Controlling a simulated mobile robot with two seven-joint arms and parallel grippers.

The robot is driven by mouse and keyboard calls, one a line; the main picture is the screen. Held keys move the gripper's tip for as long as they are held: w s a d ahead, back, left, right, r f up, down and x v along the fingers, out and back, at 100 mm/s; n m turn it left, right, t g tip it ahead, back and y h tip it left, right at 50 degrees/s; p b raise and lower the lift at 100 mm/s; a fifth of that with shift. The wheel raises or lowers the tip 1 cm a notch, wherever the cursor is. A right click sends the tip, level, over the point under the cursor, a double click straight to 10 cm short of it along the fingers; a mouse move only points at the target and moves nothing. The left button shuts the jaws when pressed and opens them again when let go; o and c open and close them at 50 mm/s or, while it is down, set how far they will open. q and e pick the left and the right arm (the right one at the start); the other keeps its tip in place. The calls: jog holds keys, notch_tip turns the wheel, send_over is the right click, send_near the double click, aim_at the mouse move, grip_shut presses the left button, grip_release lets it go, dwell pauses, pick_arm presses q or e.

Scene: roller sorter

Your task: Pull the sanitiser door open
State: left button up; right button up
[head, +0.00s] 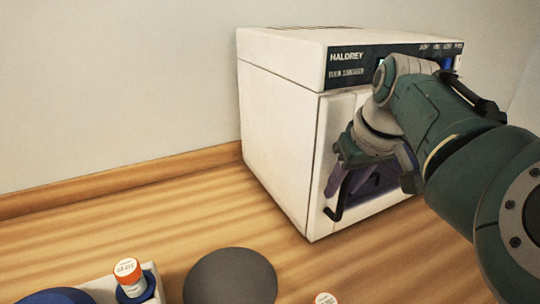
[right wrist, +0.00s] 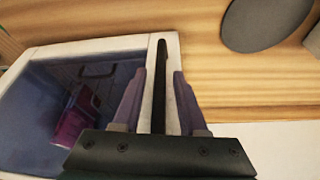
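The sanitiser (head: 280,125) is a white box with a dark labelled panel on top of its front, standing against the wall. Its door (head: 328,135) looks shut in the head view. The right wrist view shows the door's white frame (right wrist: 100,46) and dark glass. The black bar handle (head: 338,196) also shows in the right wrist view (right wrist: 160,75). My right gripper (head: 366,185) is at the door front. In the right wrist view its two purple fingers (right wrist: 159,85) stand open on either side of the handle, with gaps. My left gripper is not in view.
A dark grey disc (head: 230,277) lies on the wooden counter (head: 170,220) in front of the sanitiser. The counter left of the sanitiser is clear.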

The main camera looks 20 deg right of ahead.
grip_shut()
dwell(1.2)
